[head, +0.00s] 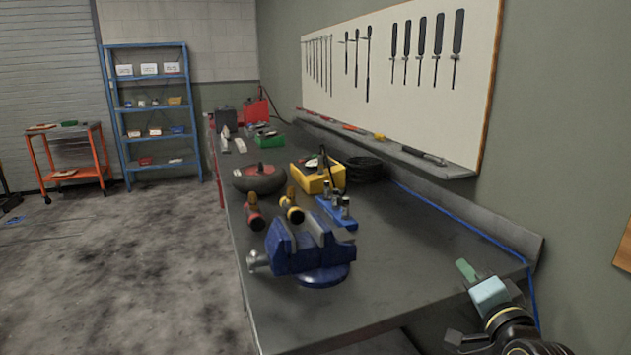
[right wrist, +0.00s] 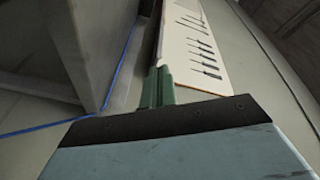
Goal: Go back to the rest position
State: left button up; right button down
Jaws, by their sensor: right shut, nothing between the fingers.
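My right gripper (head: 467,270) shows at the lower right of the head view, by the near right corner of the workbench (head: 420,255). Its green fingers are together and hold nothing. In the right wrist view the shut green fingers (right wrist: 158,88) point toward the wall and the tool board. My left gripper is not in the head view.
A tool board (head: 400,80) hangs on the right wall. The floor (head: 110,270) at left is largely clear.

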jog(key=s+a+f+n+g+y, duration=0.1)
jog(key=s+a+f+n+g, duration=0.1)
jog(key=s+f+n+g, duration=0.3)
jog(key=s+a+f, duration=0.2)
jog(key=f, duration=0.5)
jog(key=s+a+f+n+g, duration=0.1)
jog(key=s+f+n+g, duration=0.25)
jog(key=s, duration=0.45)
jog(key=s+a+f+n+g+h, duration=0.1)
jog(key=s+a+f+n+g, duration=0.15)
jog(key=s+f, duration=0.4)
jog(key=s+a+f+n+g, duration=0.1)
jog(key=s+f+n+g, duration=0.25)
jog(key=s, duration=0.65)
notch_tip(320, 180, down, 24)
jog(key=s+d+r+g, duration=0.1)
jog(key=d+g, duration=0.1)
jog(key=d, duration=0.1)
jog(key=s+d+f, duration=0.3)
jog(key=s+f, duration=0.4)
jog(key=s+d+f+h, duration=0.1)
jog(key=s+d+f, duration=0.2)
jog(key=s+f, duration=0.5)
jog(key=shift+s+d+g, duration=0.3)
jog(key=shift+d+g, duration=0.05)
jog(key=shift+d, duration=0.05)
